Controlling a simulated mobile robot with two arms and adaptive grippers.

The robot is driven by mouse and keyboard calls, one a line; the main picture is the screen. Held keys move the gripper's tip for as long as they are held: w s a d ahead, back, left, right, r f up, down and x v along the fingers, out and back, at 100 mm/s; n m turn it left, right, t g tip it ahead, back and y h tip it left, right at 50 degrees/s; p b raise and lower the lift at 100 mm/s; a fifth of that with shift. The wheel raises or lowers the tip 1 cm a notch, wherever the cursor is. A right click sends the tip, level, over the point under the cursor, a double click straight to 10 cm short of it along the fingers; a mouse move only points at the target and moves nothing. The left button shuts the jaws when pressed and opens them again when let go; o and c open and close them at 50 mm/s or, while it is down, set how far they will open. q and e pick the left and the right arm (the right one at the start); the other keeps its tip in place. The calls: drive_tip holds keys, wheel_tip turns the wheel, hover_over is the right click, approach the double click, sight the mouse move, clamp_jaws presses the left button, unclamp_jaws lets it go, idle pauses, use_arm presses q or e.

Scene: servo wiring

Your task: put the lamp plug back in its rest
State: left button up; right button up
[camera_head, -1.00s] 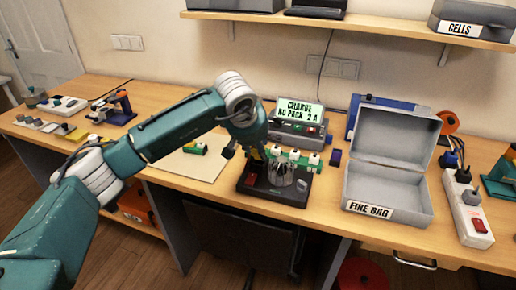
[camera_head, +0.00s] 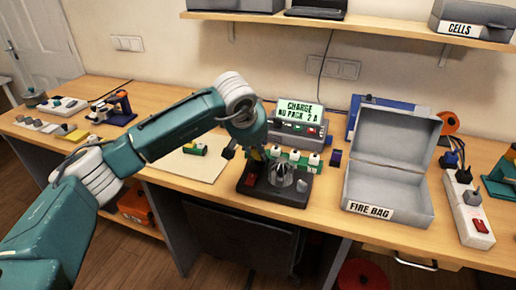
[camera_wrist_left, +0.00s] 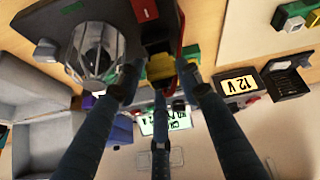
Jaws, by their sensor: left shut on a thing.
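My left gripper (camera_wrist_left: 160,88) is shut on the lamp plug (camera_wrist_left: 160,67), a small yellow piece between the fingers in the left wrist view. The plug is over the dark lamp base, close beside a dark block (camera_wrist_left: 157,43); I cannot tell whether it is seated there. In the head view the gripper (camera_head: 259,156) hangs over the back left of the base (camera_head: 270,187) and mostly hides the plug. The caged lamp (camera_head: 281,173) stands on the base, and also shows in the left wrist view (camera_wrist_left: 95,48). My right gripper is not in view.
A charger with a lit display (camera_head: 299,110) stands behind the base, with several white-topped connectors (camera_head: 295,157) in front. An open grey fire bag box (camera_head: 390,190) is to the right, beside a power strip (camera_head: 467,210). A pale mat (camera_head: 190,168) lies to the left.

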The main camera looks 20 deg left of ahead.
use_arm(q)
drive_tip(key=shift+f+b, duration=0.95)
drive_tip(key=shift+f, duration=0.4)
drive_tip(key=o, duration=1.3)
drive_tip(key=shift+r, duration=0.15)
drive_tip(key=v, duration=1.2)
